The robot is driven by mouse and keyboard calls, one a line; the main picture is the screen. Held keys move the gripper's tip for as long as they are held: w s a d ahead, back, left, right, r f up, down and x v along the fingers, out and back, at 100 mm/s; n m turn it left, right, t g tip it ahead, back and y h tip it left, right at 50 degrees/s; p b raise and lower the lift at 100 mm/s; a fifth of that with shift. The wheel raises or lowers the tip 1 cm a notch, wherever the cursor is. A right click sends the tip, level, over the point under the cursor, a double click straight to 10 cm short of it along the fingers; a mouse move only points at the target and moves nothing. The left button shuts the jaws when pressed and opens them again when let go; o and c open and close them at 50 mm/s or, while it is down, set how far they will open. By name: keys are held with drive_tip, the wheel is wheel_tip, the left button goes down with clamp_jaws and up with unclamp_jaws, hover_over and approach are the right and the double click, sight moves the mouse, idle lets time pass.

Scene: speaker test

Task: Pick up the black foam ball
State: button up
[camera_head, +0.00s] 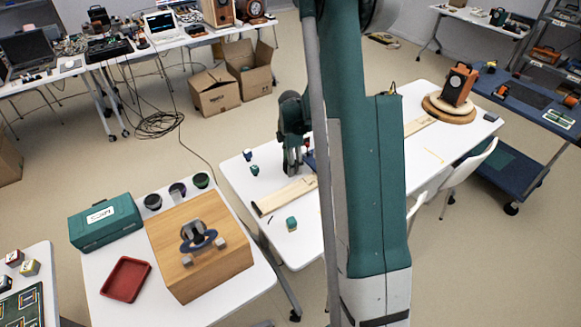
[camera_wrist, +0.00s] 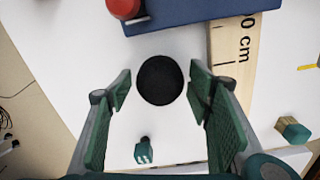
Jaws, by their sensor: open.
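The black foam ball (camera_wrist: 160,80) rests on the white table in the wrist view. It lies between and just beyond the green-padded fingertips of my gripper (camera_wrist: 160,88). A gap shows on each side of the ball, so the fingers are open and do not hold it. In the head view my gripper (camera_head: 291,165) points down over the white table (camera_head: 245,190). I cannot make out the ball in the head view, where the gripper and arm block part of the table.
A wooden ruler (camera_wrist: 232,60) lies right of the ball. A dark blue block (camera_wrist: 190,12) and a red round object (camera_wrist: 124,8) are beyond it. A green cube (camera_wrist: 292,130) sits to the right, and a small green figure (camera_wrist: 143,151) is nearer. White table shows to the left.

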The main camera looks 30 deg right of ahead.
drive_tip(key=shift+f, duration=0.5)
drive_tip(key=c, duration=0.7)
